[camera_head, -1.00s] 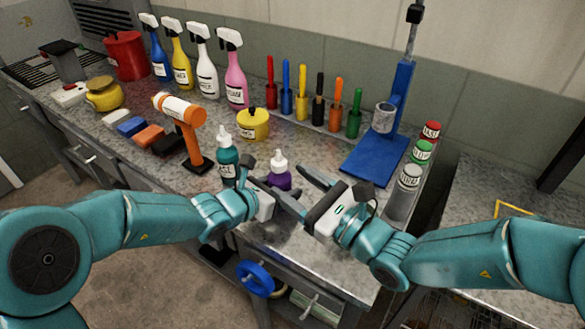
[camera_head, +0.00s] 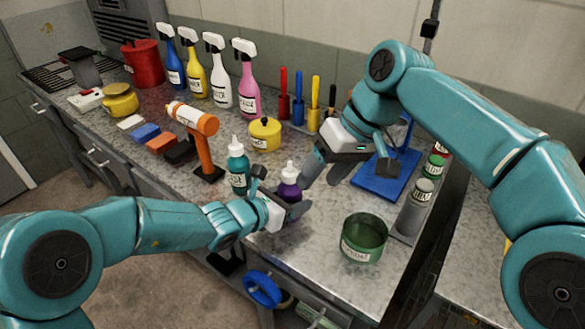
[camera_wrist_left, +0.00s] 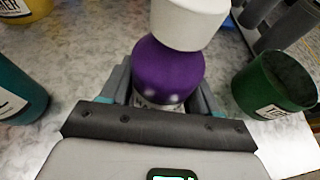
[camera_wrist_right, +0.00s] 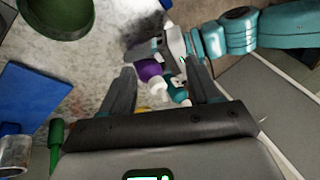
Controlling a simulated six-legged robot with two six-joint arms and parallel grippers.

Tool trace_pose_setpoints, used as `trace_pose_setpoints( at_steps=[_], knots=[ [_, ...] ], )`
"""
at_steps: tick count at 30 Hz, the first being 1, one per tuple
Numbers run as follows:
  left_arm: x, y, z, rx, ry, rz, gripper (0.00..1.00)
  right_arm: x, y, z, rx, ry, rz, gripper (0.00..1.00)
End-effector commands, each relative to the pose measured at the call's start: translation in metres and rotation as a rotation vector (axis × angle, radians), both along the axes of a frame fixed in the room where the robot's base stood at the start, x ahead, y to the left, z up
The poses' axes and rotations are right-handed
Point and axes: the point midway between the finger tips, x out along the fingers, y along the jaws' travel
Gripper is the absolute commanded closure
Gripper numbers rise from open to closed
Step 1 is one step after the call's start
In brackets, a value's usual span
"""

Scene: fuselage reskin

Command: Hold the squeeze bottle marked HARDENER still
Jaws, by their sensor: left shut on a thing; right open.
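The purple squeeze bottle (camera_head: 289,189) with a white cap stands upright on the bench near its front edge. Its label is mostly hidden by my gripper, so I cannot read HARDENER on it. My left gripper (camera_head: 287,212) is shut around its lower body, and the left wrist view shows the purple bottle (camera_wrist_left: 165,72) between the two fingers. My right gripper (camera_head: 326,174) is open and empty, just right of the bottle and above the bench. In the right wrist view the purple bottle (camera_wrist_right: 150,71) lies beyond the open fingers. A teal squeeze bottle (camera_head: 238,170) stands left of it.
An open green pot (camera_head: 363,240) stands on the bench to the right. A yellow tub (camera_head: 265,133) and an orange tool on a stand (camera_head: 205,145) are at the left.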

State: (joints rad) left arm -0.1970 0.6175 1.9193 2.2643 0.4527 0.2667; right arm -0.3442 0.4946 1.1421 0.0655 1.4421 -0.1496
Motion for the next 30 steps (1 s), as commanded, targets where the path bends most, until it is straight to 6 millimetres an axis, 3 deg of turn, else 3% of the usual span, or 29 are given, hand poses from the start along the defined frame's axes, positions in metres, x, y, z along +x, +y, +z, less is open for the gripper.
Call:
trace_pose_setpoints(
  at_steps=[5, 8, 12, 16, 24, 30],
  knots=[
    [0.000, 0.000, 0.000, -0.001, -0.001, 0.000, 0.76, 0.040, -0.017, 0.040, -0.214, -0.247, -0.008, 0.39],
    [0.000, 0.000, 0.000, -0.001, -0.001, 0.000, 0.76, 0.045, 0.003, 0.057, -0.225, -0.316, 0.012, 0.39],
    [0.000, 0.000, 0.000, -0.001, -0.001, 0.000, 0.76, 0.039, 0.026, 0.051, -0.226, -0.314, 0.057, 0.39],
    [0.000, 0.000, 0.000, -0.001, -0.001, 0.000, 0.76, 0.043, 0.030, 0.035, -0.226, -0.314, 0.061, 0.39],
    [0.000, 0.000, 0.000, -0.001, -0.001, 0.000, 0.76, 0.061, 0.043, -0.020, -0.225, -0.312, 0.061, 0.39],
    [0.000, 0.000, 0.000, -0.001, -0.001, 0.000, 0.76, 0.071, 0.050, -0.047, -0.223, -0.314, 0.058, 0.39]
  ],
)
